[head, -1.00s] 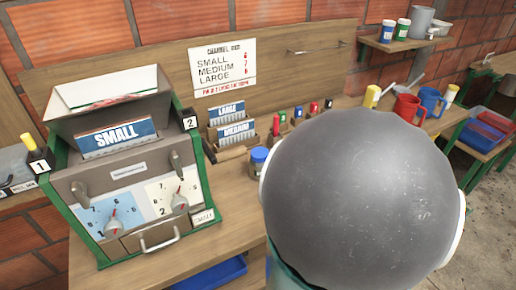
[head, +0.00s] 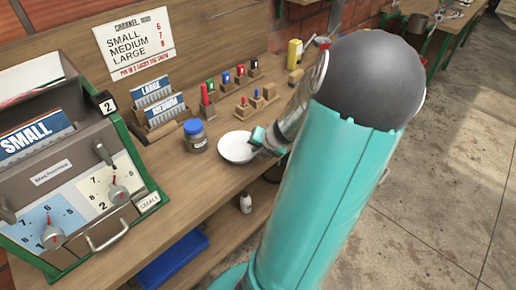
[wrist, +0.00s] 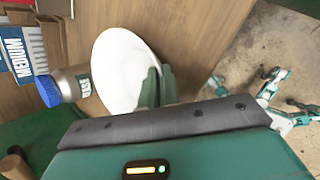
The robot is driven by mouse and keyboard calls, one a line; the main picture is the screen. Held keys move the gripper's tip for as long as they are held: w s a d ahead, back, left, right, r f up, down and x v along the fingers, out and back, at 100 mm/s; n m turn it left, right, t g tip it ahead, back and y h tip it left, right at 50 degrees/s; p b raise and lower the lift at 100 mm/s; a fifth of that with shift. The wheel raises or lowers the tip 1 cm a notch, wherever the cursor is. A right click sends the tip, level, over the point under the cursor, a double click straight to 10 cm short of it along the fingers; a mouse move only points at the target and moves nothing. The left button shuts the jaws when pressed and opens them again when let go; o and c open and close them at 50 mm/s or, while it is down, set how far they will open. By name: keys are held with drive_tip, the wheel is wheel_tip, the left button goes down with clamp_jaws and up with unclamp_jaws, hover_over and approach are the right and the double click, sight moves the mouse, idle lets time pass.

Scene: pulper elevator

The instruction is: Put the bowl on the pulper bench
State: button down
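The white bowl (head: 236,147) is at the front part of the wooden pulper bench (head: 190,182), right of a blue-lidded jar. My gripper (head: 259,139) is at the bowl's right rim. In the wrist view the bowl (wrist: 112,62) shows its open inside, and the green fingers (wrist: 158,86) are close together with its rim between them. The gripper looks shut on the rim. The bowl looks level in the head view, low over or on the bench top; I cannot tell whether it touches. Its underside is hidden.
The jar (head: 195,135) stands close to the bowl's left; it also shows in the wrist view (wrist: 66,88). Small coloured marker stands (head: 242,80) and card holders (head: 155,100) lie behind. The pulper (head: 65,170) fills the left end. Bench top left of the jar is clear.

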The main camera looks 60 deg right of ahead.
drive_tip(key=c, duration=1.6)
unclamp_jaws()
drive_tip(key=shift+f, duration=0.1)
drive_tip(key=shift+c, duration=0.2)
drive_tip(key=v, duration=1.2)
